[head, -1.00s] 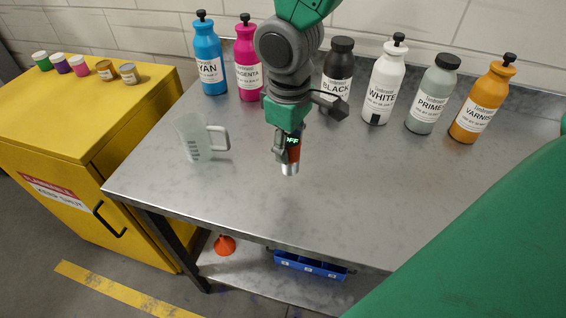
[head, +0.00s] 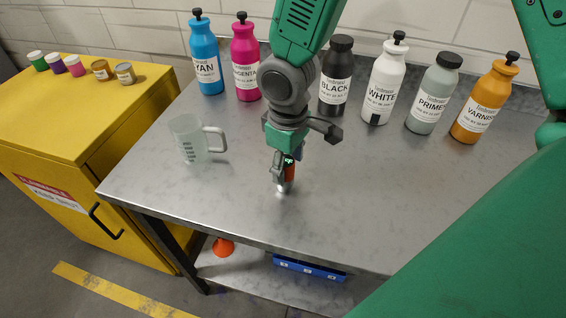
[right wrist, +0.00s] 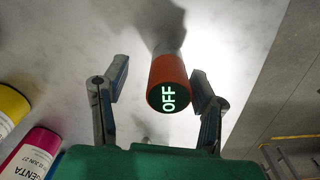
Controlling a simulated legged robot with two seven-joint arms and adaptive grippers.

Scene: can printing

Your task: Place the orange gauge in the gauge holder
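The orange gauge (head: 289,173) has a round dark end reading OFF in green and a silver tip pointing down near the worktop. Its orange body (right wrist: 170,72) also shows in the right wrist view. My right gripper (head: 286,168) is around the upper part of the gauge. In the right wrist view its fingers are spread, one on each side of the gauge, with a clear gap on the left; the right finger is close to it. I cannot tell whether the tip touches the worktop. I cannot make out a gauge holder. My left gripper is not in view.
A clear measuring jug (head: 192,140) stands left on the metal table (head: 400,190). Several ink bottles, such as the black one (head: 337,80), line the back. A yellow cabinet (head: 60,115) with small jars is at left. A blue bin (head: 308,268) sits on the lower shelf.

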